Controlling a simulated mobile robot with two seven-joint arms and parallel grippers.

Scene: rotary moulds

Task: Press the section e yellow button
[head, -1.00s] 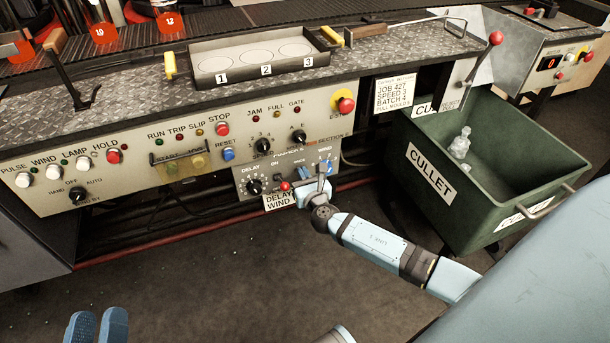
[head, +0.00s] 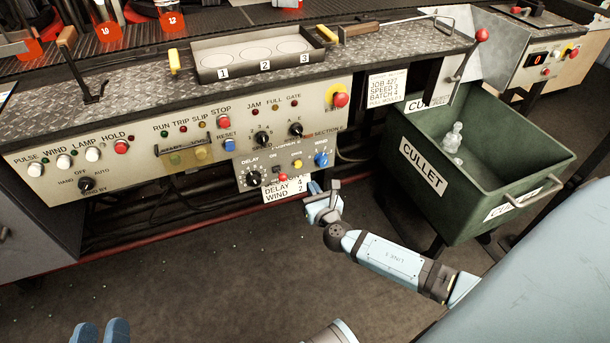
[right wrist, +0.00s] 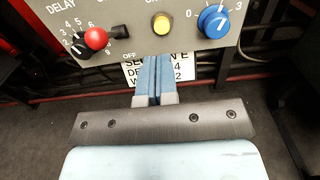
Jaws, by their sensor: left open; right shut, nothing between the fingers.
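The section E panel (head: 262,168) hangs below the main console's right part. Its yellow button (head: 298,164) sits between a switch and a blue knob (head: 321,159). In the right wrist view the yellow button (right wrist: 161,25) is just above my right fingertips. My right gripper (head: 314,187) is shut and empty, just below and in front of the panel, apart from the button. In the right wrist view its blue fingers (right wrist: 155,65) partly cover the "SECTION E" card (right wrist: 183,72). My left gripper (head: 101,330) is open at the bottom left, far from the panel.
A red-balled lever (head: 283,177) sticks out left of the yellow button; the black delay knob (head: 253,178) is further left. A red stop button on a yellow base (head: 340,98) is above. The green cullet bin (head: 480,190) stands to the right.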

